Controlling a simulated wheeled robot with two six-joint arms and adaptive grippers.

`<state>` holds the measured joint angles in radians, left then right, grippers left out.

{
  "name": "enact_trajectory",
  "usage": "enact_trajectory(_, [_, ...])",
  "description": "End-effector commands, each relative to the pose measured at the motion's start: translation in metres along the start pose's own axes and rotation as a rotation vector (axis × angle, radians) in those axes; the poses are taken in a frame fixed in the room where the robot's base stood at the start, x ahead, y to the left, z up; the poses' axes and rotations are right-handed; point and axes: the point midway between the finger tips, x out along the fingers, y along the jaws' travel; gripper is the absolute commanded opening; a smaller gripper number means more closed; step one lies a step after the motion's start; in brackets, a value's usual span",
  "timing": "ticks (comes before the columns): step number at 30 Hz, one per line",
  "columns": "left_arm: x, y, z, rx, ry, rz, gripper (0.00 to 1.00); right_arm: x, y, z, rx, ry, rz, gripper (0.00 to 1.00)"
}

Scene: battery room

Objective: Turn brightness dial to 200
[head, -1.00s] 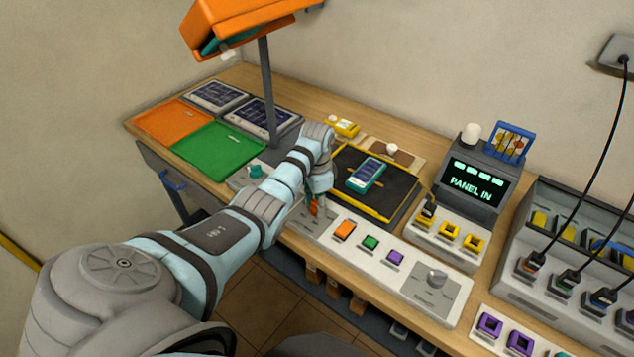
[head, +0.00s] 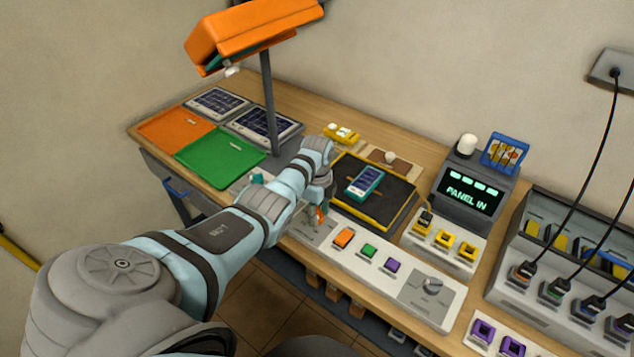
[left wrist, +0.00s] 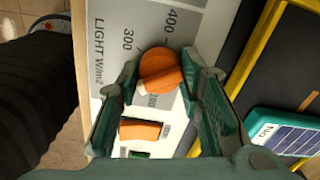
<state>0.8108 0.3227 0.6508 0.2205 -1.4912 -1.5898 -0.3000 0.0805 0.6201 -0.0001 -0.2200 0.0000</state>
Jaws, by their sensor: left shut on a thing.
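The brightness dial (left wrist: 160,70) is a round orange knob with a pale pointer, on a light panel (left wrist: 106,68) marked "LIGHT W/m2", with 300 and 400 legible. My left gripper (left wrist: 158,88) is shut on the dial, with one green finger on each side of it. The scale near 200 is not readable, so I cannot tell the exact setting. In the head view the left gripper (head: 318,208) is over the left end of the console and largely covers the dial. My right gripper is not in view.
A teal device (head: 365,182) lies on the black mat behind. A screen (head: 469,195) reads "PANEL IN". A lamp (head: 252,30) hangs over the bench.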

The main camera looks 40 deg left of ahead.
Motion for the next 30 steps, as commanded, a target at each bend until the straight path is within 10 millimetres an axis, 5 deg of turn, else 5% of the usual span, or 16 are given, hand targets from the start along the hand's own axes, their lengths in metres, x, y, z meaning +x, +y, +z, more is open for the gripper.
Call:
enact_trajectory(21, [-0.0015,-0.0019,-0.0001,0.085,0.000,-0.006,0.06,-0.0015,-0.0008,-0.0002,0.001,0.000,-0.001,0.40])
enact_trajectory(22, [-0.0016,-0.0019,-0.0001,0.085,0.000,-0.006,0.37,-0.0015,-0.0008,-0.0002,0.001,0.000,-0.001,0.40])
enact_trajectory(24, [-0.0015,-0.0018,-0.0002,0.085,0.000,-0.005,0.48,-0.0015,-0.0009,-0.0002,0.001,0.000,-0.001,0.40])
enact_trajectory(30, [-0.0008,-0.0010,-0.0001,0.085,0.000,-0.003,0.54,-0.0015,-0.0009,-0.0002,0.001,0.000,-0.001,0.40])
